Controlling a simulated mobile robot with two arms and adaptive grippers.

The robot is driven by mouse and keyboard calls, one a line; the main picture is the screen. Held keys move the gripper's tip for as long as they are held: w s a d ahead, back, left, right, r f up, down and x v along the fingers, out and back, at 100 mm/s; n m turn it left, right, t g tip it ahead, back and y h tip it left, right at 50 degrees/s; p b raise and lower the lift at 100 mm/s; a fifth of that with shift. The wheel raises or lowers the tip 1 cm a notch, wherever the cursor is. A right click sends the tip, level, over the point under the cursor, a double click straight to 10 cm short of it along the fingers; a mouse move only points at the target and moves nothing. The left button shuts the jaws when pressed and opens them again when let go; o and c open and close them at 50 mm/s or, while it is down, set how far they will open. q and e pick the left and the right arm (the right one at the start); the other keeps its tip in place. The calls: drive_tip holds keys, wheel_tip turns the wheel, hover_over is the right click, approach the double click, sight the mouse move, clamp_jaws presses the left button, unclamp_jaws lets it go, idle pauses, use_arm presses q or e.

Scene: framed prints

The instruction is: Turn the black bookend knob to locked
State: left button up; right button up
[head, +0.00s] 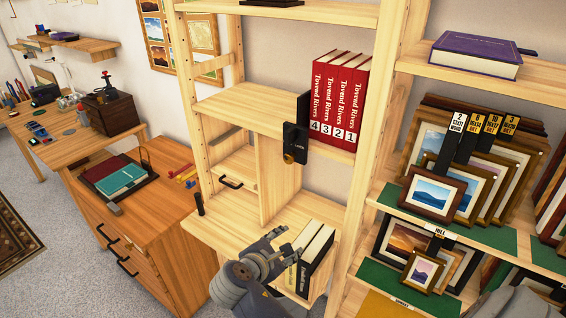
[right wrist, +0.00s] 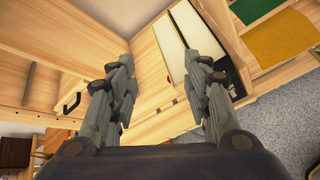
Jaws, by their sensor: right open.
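The black bookend (head: 302,122) stands upright on the middle shelf, against the left side of several red numbered books (head: 340,100). Its knob (head: 289,158) is a small dark and brassy piece at the bookend's lower front, near the shelf edge. Small white lettering beside it is too small to read, so I cannot tell the knob's setting. My right gripper (head: 283,242) is below the knob and apart from it, over the lower shelf. In the right wrist view the gripper (right wrist: 160,75) is open and empty; I cannot make out the bookend there. My left gripper is out of view.
The shelf upright (head: 370,140) stands right of the red books. Framed prints (head: 432,192) fill the right shelves. The middle shelf (head: 250,112) is clear left of the bookend.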

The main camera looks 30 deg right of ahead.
drive_tip(key=w+r+n+h, duration=0.3)
drive_tip(key=w+r, duration=0.2)
drive_tip(key=r, duration=0.3)
drive_tip(key=n+t+h, duration=0.1)
drive_tip(key=n+h, duration=0.2)
approach(287, 161)
drive_tip(key=p+x, duration=0.3)
drive_tip(key=x, duration=0.5)
drive_tip(key=shift+r+p, duration=0.2)
drive_tip(key=shift+p, duration=0.15)
drive_tip(key=shift+w+d+f, duration=0.15)
drive_tip(key=shift+w+d, duration=0.1)
drive_tip(key=shift+d, duration=0.35)
drive_tip(key=c, duration=1.1)
